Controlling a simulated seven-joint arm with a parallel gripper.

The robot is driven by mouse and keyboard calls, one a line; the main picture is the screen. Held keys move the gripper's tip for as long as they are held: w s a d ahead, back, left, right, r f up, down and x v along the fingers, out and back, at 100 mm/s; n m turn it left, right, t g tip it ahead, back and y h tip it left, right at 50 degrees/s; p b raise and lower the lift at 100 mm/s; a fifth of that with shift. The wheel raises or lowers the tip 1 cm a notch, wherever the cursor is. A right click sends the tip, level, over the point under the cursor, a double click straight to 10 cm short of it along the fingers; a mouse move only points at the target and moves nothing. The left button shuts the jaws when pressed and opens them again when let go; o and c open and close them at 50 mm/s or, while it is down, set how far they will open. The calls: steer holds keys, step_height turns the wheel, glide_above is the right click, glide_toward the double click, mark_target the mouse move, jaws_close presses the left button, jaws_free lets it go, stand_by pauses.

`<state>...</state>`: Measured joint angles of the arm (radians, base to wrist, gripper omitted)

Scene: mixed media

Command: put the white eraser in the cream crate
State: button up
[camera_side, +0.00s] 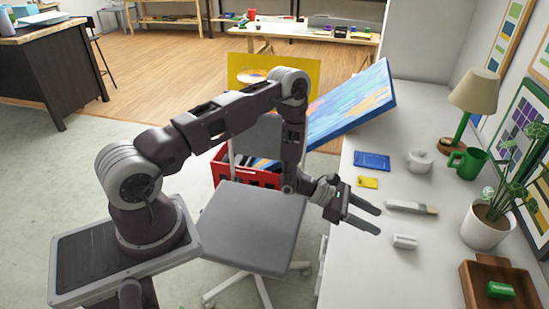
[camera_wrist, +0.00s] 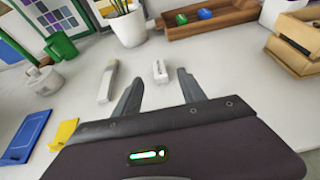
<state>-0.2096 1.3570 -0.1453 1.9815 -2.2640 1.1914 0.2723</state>
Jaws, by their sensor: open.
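The white eraser (camera_side: 404,242) lies on the white desk, and it also shows in the wrist view (camera_wrist: 160,71) just beyond the fingertips. My gripper (camera_side: 379,222) is open and empty, its two fingers pointing toward the eraser from the left in the side view. In the wrist view my gripper (camera_wrist: 158,80) has the eraser ahead of the gap between its fingers, apart from both. A pale tan, box-like crate (camera_wrist: 292,66) at the right edge of the wrist view looks like the cream crate; it is partly cut off. It is not visible in the side view.
A white and grey long tool (camera_side: 411,207) lies close beside the eraser. A brown wooden tray (camera_wrist: 178,31) holds green and blue blocks. A potted plant (camera_side: 485,228), green mug (camera_side: 467,162), lamp (camera_side: 473,95), yellow item (camera_side: 367,182) and blue item (camera_side: 371,161) stand or lie around.

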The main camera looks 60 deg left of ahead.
steer(key=s+d+r+m+g+h, duration=0.25)
steer(key=d+r+m, duration=0.2)
steer(key=r, duration=0.65)
steer(key=s+d+r+m+g+h, duration=0.1)
steer(key=s+d+r+m+g, duration=0.2)
steer(key=r+m, duration=0.5)
steer(key=s+d+r+m+g+y, duration=0.25)
steer(key=s+r+m+g, duration=0.2)
steer(key=s+r, duration=0.65)
steer(key=s+a+r+m+t+y, duration=0.3)
steer(key=s+a+m+t+y, duration=0.3)
steer(key=s+a, duration=0.9)
steer(key=s+m+y, duration=0.3)
steer(key=y, duration=0.1)
steer(key=shift+s+r+m+y, duration=0.2)
steer(key=shift+m+y, duration=0.1)
steer(key=shift+y, duration=0.1)
steer(key=shift+o, duration=0.5)
